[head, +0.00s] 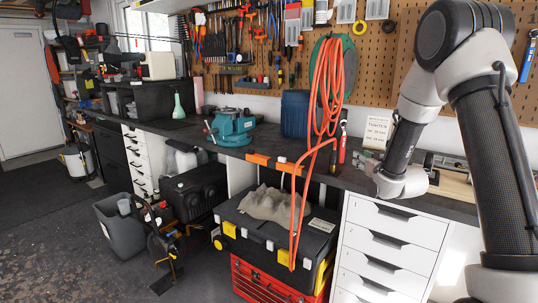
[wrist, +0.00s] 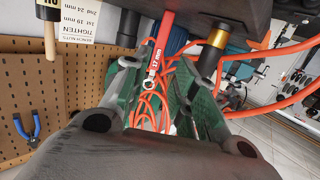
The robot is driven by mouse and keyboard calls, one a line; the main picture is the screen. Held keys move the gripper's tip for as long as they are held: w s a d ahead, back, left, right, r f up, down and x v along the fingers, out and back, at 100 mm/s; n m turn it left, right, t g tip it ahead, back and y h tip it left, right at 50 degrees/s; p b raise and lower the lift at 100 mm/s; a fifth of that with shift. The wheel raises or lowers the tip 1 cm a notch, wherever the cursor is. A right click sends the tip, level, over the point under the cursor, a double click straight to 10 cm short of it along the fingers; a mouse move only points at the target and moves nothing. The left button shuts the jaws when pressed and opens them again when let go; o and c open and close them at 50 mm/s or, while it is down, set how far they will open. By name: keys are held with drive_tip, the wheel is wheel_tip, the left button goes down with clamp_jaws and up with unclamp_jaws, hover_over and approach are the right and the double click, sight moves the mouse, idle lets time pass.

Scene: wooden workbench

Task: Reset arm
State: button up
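My arm reaches down from the upper right in the head view, and my gripper (head: 366,163) is low over the bench top near its front edge. In the wrist view my gripper (wrist: 160,80) has its two fingers spread apart, with nothing clasped between them. A red wrench marked 17 mm (wrist: 161,42) shows in the gap, beyond the fingers. In the head view a red wrench (head: 342,147) stands upright just left of my gripper, apart from it. The fingertips are small and partly hidden in the head view.
A paper sign (head: 377,132) stands behind my gripper. An orange hose (head: 325,90) hangs on a green reel to the left and drapes over the bench edge. A teal vise (head: 233,126) sits farther left. White drawers (head: 392,225) are below. Pegboard tools hang behind.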

drive_tip(key=s+d+r+m+g+h, duration=0.1)
drive_tip(key=s+d+r+g, duration=0.15)
drive_tip(key=s+r, duration=0.45)
drive_tip(key=s+d+r+g+h, duration=0.15)
drive_tip(key=s+g, duration=0.25)
drive_tip(key=s, duration=0.7)
drive_tip(key=s+a+g, duration=0.1)
drive_tip(key=s+g, duration=0.4)
drive_tip(key=s, duration=2.2)
drive_tip(key=shift+m+g, duration=0.35)
drive_tip(key=shift+m, duration=0.05)
drive_tip(key=shift+o, duration=0.3)
drive_tip(key=shift+w+r, duration=0.1)
drive_tip(key=shift+w, duration=0.1)
